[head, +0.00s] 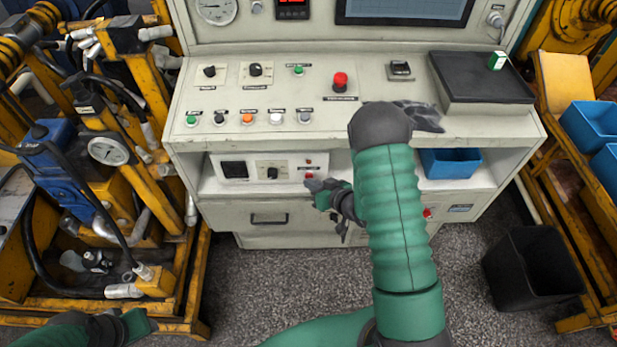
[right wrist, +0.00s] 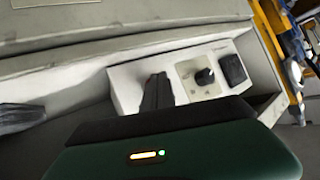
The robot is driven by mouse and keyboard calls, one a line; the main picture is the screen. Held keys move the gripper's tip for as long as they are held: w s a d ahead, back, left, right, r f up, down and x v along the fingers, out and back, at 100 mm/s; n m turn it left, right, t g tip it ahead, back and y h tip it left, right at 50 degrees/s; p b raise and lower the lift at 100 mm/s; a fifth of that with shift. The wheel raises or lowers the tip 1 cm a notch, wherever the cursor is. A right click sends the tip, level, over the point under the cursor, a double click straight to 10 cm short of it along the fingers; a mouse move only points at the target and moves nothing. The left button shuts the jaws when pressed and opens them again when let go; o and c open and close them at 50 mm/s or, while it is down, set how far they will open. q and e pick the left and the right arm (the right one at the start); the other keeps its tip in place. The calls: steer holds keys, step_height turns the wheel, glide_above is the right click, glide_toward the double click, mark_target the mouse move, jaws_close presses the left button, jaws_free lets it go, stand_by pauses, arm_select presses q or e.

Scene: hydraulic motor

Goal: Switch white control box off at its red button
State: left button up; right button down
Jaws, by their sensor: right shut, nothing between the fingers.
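The white control box (head: 240,180) stands on the shelf under the sloped console, with a black display, a black knob and small red parts at its right end. Its red button (head: 309,176) shows just above my right gripper (head: 313,185), which is shut and empty with its tips close at the box's front. Whether they touch the button cannot be told. In the right wrist view, the shut fingers (right wrist: 157,91) lie over the end of the box beside the knob (right wrist: 204,77) and largely hide the button. My left arm shows at the bottom left; its gripper is not visible.
The console above carries a larger red button (head: 340,81) and several coloured buttons. A blue bin (head: 450,163) sits on the shelf to the right. A drawer (head: 268,219) is below the box. Yellow machine frames (head: 190,270) flank the left side; a black bin (head: 530,268) stands right.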

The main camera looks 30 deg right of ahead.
steer(key=s+a, duration=0.2)
steer(key=s, duration=0.1)
steer(key=s+a, duration=0.1)
steer(key=s, duration=0.1)
steer(key=shift+a, duration=0.1)
